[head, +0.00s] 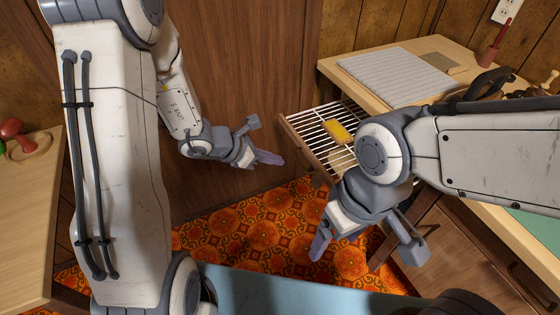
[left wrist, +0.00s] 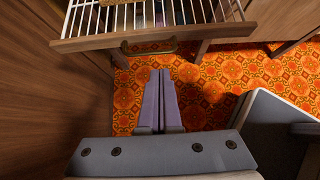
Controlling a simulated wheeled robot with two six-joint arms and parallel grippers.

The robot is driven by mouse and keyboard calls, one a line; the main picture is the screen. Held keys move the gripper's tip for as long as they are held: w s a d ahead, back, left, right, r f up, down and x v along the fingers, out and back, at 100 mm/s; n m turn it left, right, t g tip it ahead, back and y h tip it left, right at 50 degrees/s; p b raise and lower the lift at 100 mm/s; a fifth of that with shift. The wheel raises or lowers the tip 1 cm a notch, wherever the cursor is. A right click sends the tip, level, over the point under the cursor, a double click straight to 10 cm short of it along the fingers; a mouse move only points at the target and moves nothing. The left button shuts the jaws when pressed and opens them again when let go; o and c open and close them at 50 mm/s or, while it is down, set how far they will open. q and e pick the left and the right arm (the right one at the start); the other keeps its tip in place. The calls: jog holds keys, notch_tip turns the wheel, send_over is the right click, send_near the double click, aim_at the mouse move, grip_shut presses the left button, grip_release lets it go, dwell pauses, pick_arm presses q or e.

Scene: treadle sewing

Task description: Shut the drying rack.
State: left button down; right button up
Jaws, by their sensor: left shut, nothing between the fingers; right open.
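The drying rack (head: 322,127) is a pull-out drawer of pale slats with a wooden front. It is pulled out from under the worktop, and a yellow item (head: 339,132) lies on its slats. In the left wrist view, the rack's wooden front (left wrist: 160,38) runs across the top with a handle (left wrist: 152,48) below it. My left gripper (head: 270,157) is shut and empty, just left of the rack's front and apart from it. Its fingers (left wrist: 155,100) point toward the front. My right gripper (head: 362,250) is open and empty, in front of the cabinet and nearer than the rack.
The worktop (head: 450,55) holds a ribbed pale mat (head: 405,75) and a dark red tool (head: 493,48). A wooden panel stands left of the rack. Orange patterned carpet (head: 265,235) covers the floor. A side table (head: 25,210) stands at the far left.

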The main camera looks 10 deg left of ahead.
aim_at(313, 162)
pick_arm(q)
jog(key=x, duration=0.3)
jog(key=r+b+x, duration=0.1)
jog(key=x, duration=0.2)
jog(key=d+x, duration=0.1)
jog(key=x, duration=0.2)
jog(key=shift+w+d, duration=0.15)
jog(key=shift+w, duration=0.25)
jog(key=shift+w+d, duration=0.4)
jog(key=shift+d, duration=0.1)
jog(key=shift+w, duration=0.1)
